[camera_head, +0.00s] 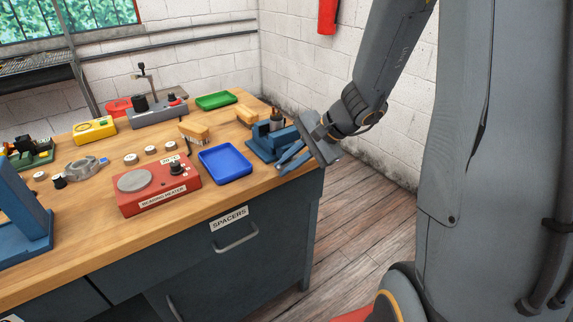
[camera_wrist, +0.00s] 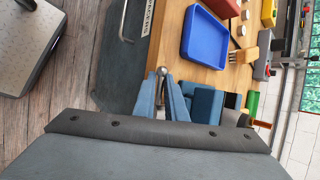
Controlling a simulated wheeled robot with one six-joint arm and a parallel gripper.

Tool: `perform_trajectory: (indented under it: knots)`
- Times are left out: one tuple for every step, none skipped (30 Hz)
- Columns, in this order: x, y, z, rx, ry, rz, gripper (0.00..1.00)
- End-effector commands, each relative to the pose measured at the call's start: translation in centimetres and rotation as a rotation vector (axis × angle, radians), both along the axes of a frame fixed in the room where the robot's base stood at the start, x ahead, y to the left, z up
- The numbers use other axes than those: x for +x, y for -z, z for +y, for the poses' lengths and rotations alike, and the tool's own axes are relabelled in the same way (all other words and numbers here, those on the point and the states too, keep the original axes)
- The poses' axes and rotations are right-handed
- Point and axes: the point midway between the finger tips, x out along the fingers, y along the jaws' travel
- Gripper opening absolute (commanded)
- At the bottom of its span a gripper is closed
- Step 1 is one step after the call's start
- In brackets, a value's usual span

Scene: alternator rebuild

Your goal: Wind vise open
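The blue vise (camera_head: 262,146) stands at the right front corner of the wooden bench. In the wrist view, part of its blue body (camera_wrist: 207,104) shows right of my fingers. My gripper (camera_head: 281,164) reaches in from the right, at the vise's front side, over the bench edge. In the wrist view, my gripper's two blue fingers (camera_wrist: 161,80) lie close on either side of the vise handle, whose silver ball end (camera_wrist: 162,71) shows at the fingertips. They appear shut on the handle. The rest of the handle and the screw are hidden by the fingers and gripper body.
A blue tray (camera_head: 225,178) and a red bearing heater (camera_head: 155,192) lie left of the vise. A wooden-handled brush (camera_head: 195,132) and a green tray (camera_head: 216,101) are behind. The drawer marked SPACERS (camera_head: 236,239) is below the bench top. Floor to the right is clear.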

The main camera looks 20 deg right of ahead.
Motion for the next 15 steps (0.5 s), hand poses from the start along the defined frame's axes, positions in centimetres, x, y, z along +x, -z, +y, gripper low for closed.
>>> perform_trajectory:
  knots:
    - [-0.01,0.01,0.01,0.000,0.000,0.000,0.20]
    - [0.00,0.01,0.00,0.000,0.000,0.000,0.26]
    - [-0.01,0.01,0.01,0.000,0.000,0.000,0.26]
    - [-0.01,0.01,0.01,0.000,0.000,0.000,0.26]
    - [0.00,0.01,0.01,0.000,0.000,0.000,0.26]
    - [0.00,0.01,0.01,0.000,0.000,0.000,0.26]
    - [0.00,0.01,0.01,0.000,0.000,0.000,0.26]
    - [0.00,0.01,0.01,0.001,-0.001,0.000,0.26]
    - [0.01,-0.01,0.00,0.000,0.000,0.000,0.26]
    - [0.00,-0.02,-0.01,0.000,0.000,0.000,0.26]
    - [0.00,-0.08,-0.05,0.001,0.000,-0.001,0.26]
    - [-0.04,-0.22,-0.16,0.001,0.001,-0.002,0.26]
    - [-0.08,-0.40,-0.28,0.000,0.001,-0.002,0.26]
    - [-0.17,-0.61,-0.43,0.000,0.001,-0.003,0.26]
    - [-0.32,-0.97,-0.68,0.000,0.000,-0.004,0.26]
